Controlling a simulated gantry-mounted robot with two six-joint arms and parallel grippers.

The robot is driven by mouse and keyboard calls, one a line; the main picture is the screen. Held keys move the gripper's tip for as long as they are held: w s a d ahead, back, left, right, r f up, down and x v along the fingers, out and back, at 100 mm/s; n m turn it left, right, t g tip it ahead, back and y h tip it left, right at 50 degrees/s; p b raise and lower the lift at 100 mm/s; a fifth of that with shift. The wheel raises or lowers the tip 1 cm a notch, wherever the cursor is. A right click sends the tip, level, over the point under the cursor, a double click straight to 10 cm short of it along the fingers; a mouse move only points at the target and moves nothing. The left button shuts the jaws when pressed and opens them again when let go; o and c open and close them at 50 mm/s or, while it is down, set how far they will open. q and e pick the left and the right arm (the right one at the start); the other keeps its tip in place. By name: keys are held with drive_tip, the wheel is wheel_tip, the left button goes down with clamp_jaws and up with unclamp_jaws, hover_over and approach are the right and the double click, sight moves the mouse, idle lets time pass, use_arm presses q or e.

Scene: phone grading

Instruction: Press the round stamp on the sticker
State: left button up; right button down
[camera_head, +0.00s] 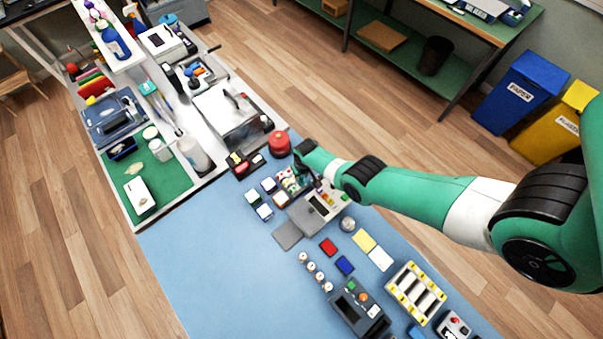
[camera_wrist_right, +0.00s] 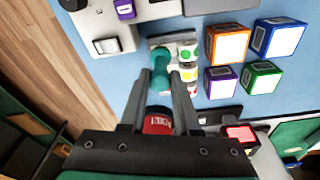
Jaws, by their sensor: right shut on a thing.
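My right gripper (camera_wrist_right: 162,74) is shut on a teal round stamp (camera_wrist_right: 160,62), held between its fingertips in the right wrist view. Just right of the stamp is a white sticker piece with green, yellow and red dots (camera_wrist_right: 188,53), partly covered by the right finger. I cannot tell whether the stamp touches it. In the head view the right gripper (camera_head: 301,168) reaches the dotted stickers (camera_head: 288,180) at the table's back, and the stamp is too small to make out there. My left gripper is not in view.
White-topped cubes, including an orange one (camera_wrist_right: 228,45) and a purple one (camera_wrist_right: 220,82), stand close right of the stickers. A red round container (camera_head: 279,143) stands behind the gripper. A grey device (camera_head: 317,209) stands nearer. The blue mat (camera_head: 215,260) is clear at front left.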

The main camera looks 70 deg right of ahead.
wheel_tip(320, 180, up, 6)
drive_tip(key=p, duration=0.4)
drive_tip(key=shift+f+p, duration=0.15)
drive_tip(key=shift+p, duration=0.25)
drive_tip(key=shift+f, duration=0.1)
